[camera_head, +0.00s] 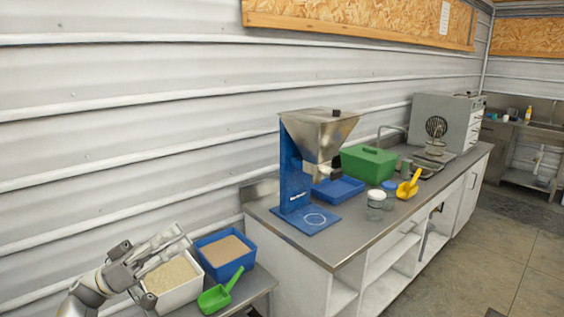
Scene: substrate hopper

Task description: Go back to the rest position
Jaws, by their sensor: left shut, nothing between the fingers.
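My left gripper (172,243) is at the lower left, in front of the white wall. It is shut and empty. It is above and beside a white bin (180,295) filled with pale grain-like substrate (170,275). My left arm comes in from the lower left corner. My right gripper is not in view. A steel hopper (322,130) on a blue stand (292,180) stands on the grey counter (350,235), well to the right of my gripper.
A blue bin (225,269) of brown substrate and a green scoop (221,290) are on the low side table. The counter holds a blue tray (338,190), green box (368,164), jars (376,204), yellow scoop (409,185) and grey machine (446,122). The floor (480,260) at right is clear.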

